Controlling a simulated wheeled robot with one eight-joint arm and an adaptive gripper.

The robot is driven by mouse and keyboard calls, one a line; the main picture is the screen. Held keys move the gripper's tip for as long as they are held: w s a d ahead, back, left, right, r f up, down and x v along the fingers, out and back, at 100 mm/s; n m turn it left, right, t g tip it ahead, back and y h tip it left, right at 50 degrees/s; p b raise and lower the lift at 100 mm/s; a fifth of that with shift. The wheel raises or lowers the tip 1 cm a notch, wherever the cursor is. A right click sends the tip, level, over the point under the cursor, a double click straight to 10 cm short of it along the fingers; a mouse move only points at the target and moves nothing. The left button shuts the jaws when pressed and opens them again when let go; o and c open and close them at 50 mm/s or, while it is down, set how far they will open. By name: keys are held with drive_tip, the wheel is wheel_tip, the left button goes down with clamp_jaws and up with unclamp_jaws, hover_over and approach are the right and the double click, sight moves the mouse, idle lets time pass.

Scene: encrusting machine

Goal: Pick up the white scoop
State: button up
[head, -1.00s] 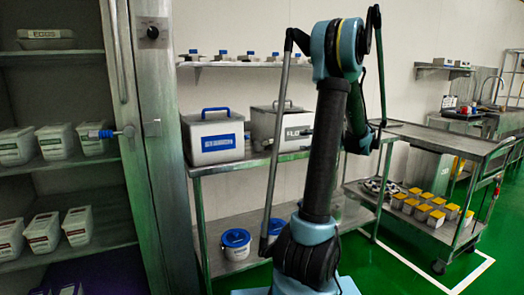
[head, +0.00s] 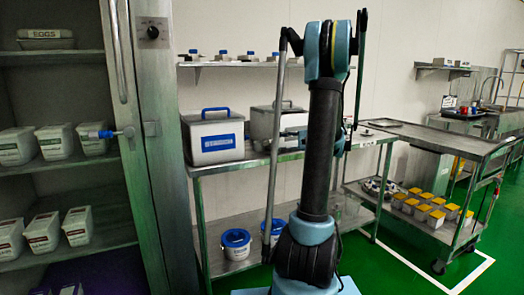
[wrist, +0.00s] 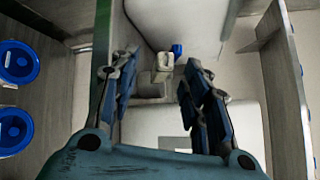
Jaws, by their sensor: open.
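My gripper (wrist: 161,62) is open in the wrist view, with its two fingers apart. A small pale block-like piece (wrist: 163,68) shows between and beyond the fingertips, with a blue part (wrist: 177,50) close by. I cannot tell whether this piece is the white scoop, and no clear scoop shape shows in either view. In the head view my arm stands in front of the steel table, and my gripper is small and partly hidden beside the flour bin (head: 262,124).
A white bin with a blue handle (head: 213,137) stands left of the flour bin. Several blue-topped items (head: 223,55) sit on the wall shelf (head: 240,64) above. Blue-lidded buckets (head: 236,245) stand on the lower shelf. A steel trolley (head: 455,146) is at right.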

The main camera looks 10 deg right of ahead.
sight(270, 142)
drive_tip(key=shift+w+x, duration=0.2)
drive_tip(key=shift+x, duration=2.35)
drive_tip(key=shift+d+r, duration=0.1)
drive_tip(key=shift+r, duration=0.05)
clamp_jaws()
